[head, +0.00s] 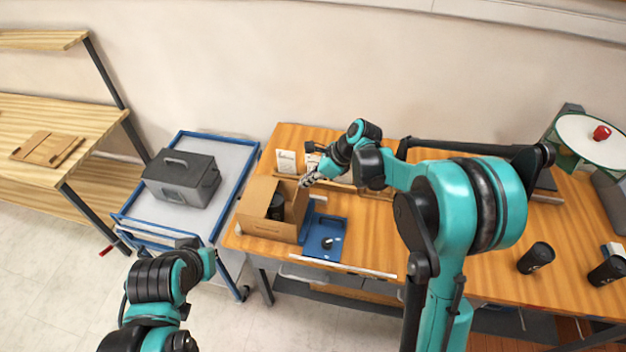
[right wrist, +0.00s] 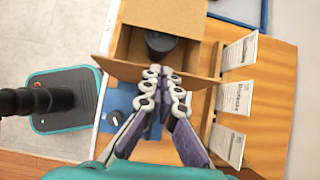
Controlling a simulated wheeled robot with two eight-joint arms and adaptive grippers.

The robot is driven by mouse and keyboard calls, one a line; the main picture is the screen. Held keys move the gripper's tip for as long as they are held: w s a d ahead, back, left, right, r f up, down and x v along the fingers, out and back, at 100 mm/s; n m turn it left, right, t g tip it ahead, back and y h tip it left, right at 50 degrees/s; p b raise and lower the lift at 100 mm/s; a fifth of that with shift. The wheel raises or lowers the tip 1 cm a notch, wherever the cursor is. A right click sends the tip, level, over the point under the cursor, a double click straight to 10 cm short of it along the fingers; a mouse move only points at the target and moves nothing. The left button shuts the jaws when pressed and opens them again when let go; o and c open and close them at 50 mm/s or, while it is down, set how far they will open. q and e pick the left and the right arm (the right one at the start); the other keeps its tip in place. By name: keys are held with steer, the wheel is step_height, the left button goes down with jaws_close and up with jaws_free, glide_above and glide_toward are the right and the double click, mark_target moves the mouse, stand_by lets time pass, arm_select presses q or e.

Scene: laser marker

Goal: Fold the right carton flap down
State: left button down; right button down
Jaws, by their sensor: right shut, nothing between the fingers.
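The open brown carton (head: 262,228) stands near the left end of the wooden table, with a black cup (head: 277,207) inside. It also shows at the top of the right wrist view (right wrist: 190,18). The carton's right flap (right wrist: 118,68) sticks outward on the side facing my right gripper. My right gripper (head: 308,180) is at the carton's right rear side, fingers shut and empty. In the right wrist view its fingertips (right wrist: 162,76) overlap the flap; I cannot tell whether they touch it. My left arm shows at lower left, but its gripper fingers do not.
A blue fixture (head: 324,238) with a black knob lies right of the carton. White cards (right wrist: 236,97) stand in a wooden holder behind. A blue-railed cart (head: 228,165) carries a grey toolbox (head: 181,178). Black cups (head: 536,257) stand at the table's right.

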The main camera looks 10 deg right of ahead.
steer(key=w+a+f+h, duration=0.1)
steer(key=a+h, duration=0.1)
steer(key=w+a+f+g+h, duration=0.1)
steer(key=a+h, duration=0.1)
steer(key=a, duration=0.1)
steer(key=w+a+g+h+b, duration=0.1)
steer(key=a+h, duration=0.1)
steer(key=a, duration=0.1)
steer(key=shift+a+f+h, duration=0.2)
steer(key=shift+f+h, duration=0.1)
steer(key=shift+f, duration=0.1)
steer(key=shift+w+a+f+b, duration=0.3)
steer(key=shift+a+f+b, duration=0.35)
steer(key=shift+a+f, duration=0.2)
steer(key=shift+w+a+f+b, duration=0.15)
steer(key=shift+a+f+b, duration=0.2)
steer(key=shift+f, duration=0.25)
steer(key=shift+w+a+f+b, duration=0.1)
steer(key=shift+a+f+b, duration=0.25)
steer(key=shift+f, duration=0.25)
steer(key=shift+d+f, duration=0.1)
steer(key=shift+d, duration=0.1)
